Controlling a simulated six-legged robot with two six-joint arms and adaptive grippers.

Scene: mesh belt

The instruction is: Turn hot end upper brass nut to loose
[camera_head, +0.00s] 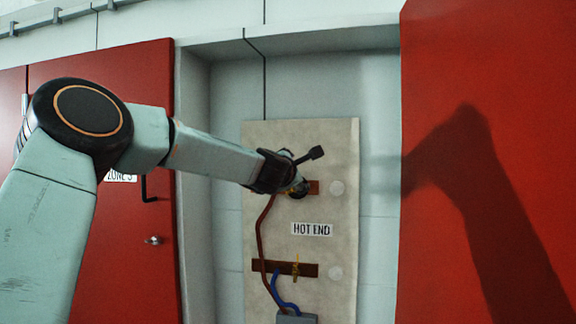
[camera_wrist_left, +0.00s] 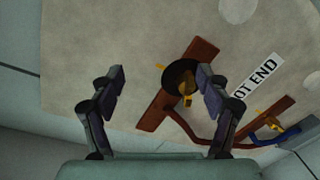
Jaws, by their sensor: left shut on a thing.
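The beige panel (camera_head: 338,245) stands upright in a recess, with a HOT END label (camera_head: 312,229). Its upper copper-coloured bar (camera_head: 314,187) is partly hidden by my left gripper (camera_head: 302,170). In the wrist view the upper bar (camera_wrist_left: 152,116) runs diagonally, with a dark round part (camera_wrist_left: 178,76) and the upper brass nut (camera_wrist_left: 187,101) on it. The exact contact is hard to see. My right gripper is not in view.
A lower bar (camera_head: 267,266) carries another brass fitting (camera_head: 296,268) and a blue cable (camera_head: 277,290). A red-brown cable (camera_head: 259,235) runs down the panel's left side. Red doors (camera_head: 150,215) (camera_head: 500,60) flank the recess; the left one has a dark handle (camera_head: 147,188).

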